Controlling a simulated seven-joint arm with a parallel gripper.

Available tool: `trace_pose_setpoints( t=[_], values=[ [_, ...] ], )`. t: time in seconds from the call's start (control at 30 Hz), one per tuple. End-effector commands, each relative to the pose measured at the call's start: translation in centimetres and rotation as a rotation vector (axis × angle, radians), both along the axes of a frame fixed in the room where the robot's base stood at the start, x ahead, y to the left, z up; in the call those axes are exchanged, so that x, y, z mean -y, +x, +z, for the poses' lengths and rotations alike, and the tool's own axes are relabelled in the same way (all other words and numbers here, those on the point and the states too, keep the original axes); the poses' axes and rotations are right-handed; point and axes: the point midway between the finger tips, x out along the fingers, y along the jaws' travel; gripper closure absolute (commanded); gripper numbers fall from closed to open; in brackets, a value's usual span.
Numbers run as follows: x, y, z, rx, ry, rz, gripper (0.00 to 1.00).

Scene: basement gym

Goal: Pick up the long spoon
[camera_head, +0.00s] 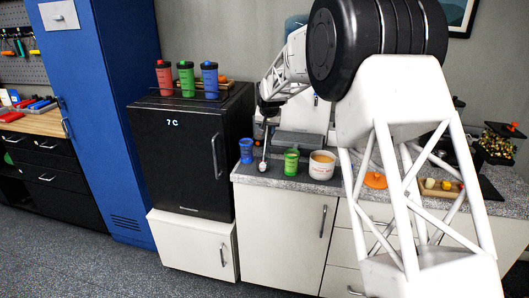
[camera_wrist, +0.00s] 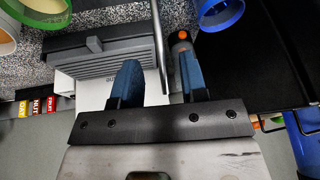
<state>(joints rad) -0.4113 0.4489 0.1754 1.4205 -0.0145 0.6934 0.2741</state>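The long spoon (camera_head: 264,152) stands nearly upright on the counter, its pale bowl end low between the blue cup and the green cup. In the wrist view its thin grey handle (camera_wrist: 159,42) runs down between my two blue fingers. My gripper (camera_wrist: 158,80) is open, with a gap on both sides of the handle; I see no clear contact. In the head view my gripper (camera_head: 269,108) is at the top of the spoon, small and dark. The spoon's bowl is out of the wrist view.
A blue cup (camera_head: 246,150), a green cup (camera_head: 291,162) and a wide white tub (camera_head: 322,165) stand close around the spoon. A grey machine (camera_head: 298,141) is behind. A black fridge (camera_head: 180,150) with several bottles on top is to the left.

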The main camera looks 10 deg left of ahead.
Motion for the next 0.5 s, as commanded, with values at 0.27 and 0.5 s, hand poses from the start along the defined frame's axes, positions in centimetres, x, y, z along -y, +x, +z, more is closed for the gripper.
trace_pose_setpoints(
  t=[0.27,0.5],
  values=[
    [-0.2,0.5,-1.4,-0.001,0.0,0.0,0.6],
    [-0.6,1.5,-3.7,-0.002,0.0,0.0,0.6]
  ],
)
